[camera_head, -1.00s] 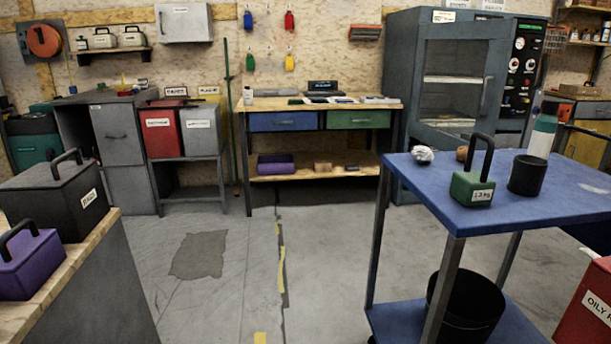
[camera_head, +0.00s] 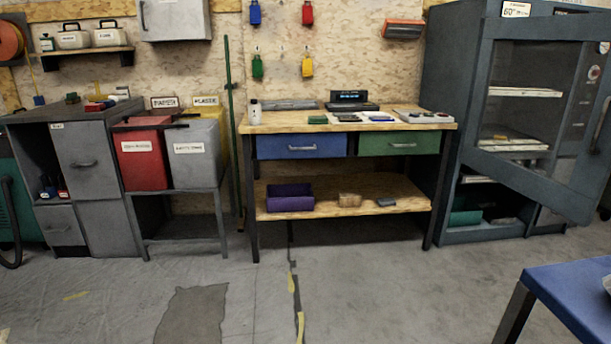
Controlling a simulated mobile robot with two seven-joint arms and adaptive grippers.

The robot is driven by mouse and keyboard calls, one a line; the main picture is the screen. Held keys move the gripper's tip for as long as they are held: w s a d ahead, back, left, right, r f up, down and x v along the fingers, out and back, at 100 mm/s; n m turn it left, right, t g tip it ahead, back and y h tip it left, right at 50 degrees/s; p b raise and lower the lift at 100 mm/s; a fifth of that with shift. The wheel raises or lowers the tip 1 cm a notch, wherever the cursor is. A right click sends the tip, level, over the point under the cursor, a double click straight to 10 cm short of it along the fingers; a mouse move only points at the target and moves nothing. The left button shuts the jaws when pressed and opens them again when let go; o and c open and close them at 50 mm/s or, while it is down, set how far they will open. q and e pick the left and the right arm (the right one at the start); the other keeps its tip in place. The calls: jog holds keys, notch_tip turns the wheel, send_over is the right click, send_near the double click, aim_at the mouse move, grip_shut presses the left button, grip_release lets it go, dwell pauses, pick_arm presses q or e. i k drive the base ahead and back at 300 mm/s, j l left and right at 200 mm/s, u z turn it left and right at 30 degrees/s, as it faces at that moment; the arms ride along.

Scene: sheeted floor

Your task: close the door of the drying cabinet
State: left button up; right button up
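The drying cabinet (camera_head: 462,120) is a tall dark grey-blue unit at the right, against the back wall. Its door (camera_head: 530,177) has a grey frame with a large window and stands ajar, swung out toward the right front. A vertical handle (camera_head: 601,125) sits on the door's right side, near the picture's edge. Shelves with flat items show through the window and the gap, and a green item (camera_head: 465,217) lies at the bottom. Neither of my grippers is in view.
A workbench (camera_head: 345,123) with blue and green drawers stands left of the cabinet. Red and grey bins (camera_head: 143,158) and a grey cabinet (camera_head: 88,160) are further left. A blue table (camera_head: 575,290) juts in at the lower right. The middle floor is clear.

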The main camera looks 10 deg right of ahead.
aim_at(578, 200)
jog(key=i+z, duration=0.1)
jog(key=i, duration=1.6)
jog(key=j, duration=0.1)
